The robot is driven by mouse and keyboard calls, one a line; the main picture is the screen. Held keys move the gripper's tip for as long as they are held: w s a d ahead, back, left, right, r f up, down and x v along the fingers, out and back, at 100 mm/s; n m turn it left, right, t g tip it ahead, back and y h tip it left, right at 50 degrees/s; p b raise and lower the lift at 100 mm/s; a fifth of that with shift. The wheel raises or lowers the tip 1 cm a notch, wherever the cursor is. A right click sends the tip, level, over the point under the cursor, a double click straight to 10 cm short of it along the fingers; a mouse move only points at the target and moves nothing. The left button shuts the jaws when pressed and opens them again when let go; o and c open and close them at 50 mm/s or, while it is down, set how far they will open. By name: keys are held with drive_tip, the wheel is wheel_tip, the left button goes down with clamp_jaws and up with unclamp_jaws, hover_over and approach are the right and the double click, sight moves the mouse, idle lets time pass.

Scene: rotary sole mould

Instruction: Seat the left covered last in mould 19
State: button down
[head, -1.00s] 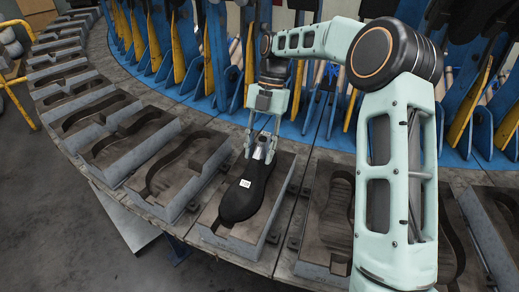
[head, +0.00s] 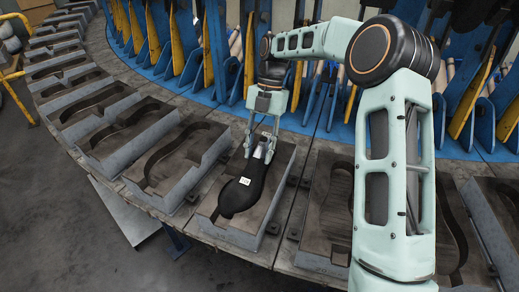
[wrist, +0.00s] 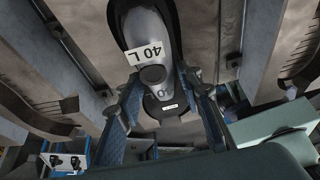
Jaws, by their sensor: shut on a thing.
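The black covered last (head: 240,194) has a pale grey metal top; a white tag on it reads "40 L" in the wrist view (wrist: 143,55). My gripper (head: 261,149) is shut on the last's upper end, with one finger on each side in the wrist view (wrist: 152,98). The last lies lengthwise over the sole-shaped cavity of a mould (head: 225,230), toe towards the table's outer edge. It appears low, at or partly in the cavity; the exact contact is hidden. No mould number is readable.
Neighbouring moulds with empty sole cavities stand close on the left (head: 180,160) and right (head: 325,215) along the curved rotary table. Blue and yellow upright frames (head: 210,50) line the inner side. My arm covers part of the right-hand moulds.

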drive_tip(key=shift+f, duration=0.2)
drive_tip(key=c, duration=1.3)
unclamp_jaws()
drive_tip(key=shift+w, duration=0.1)
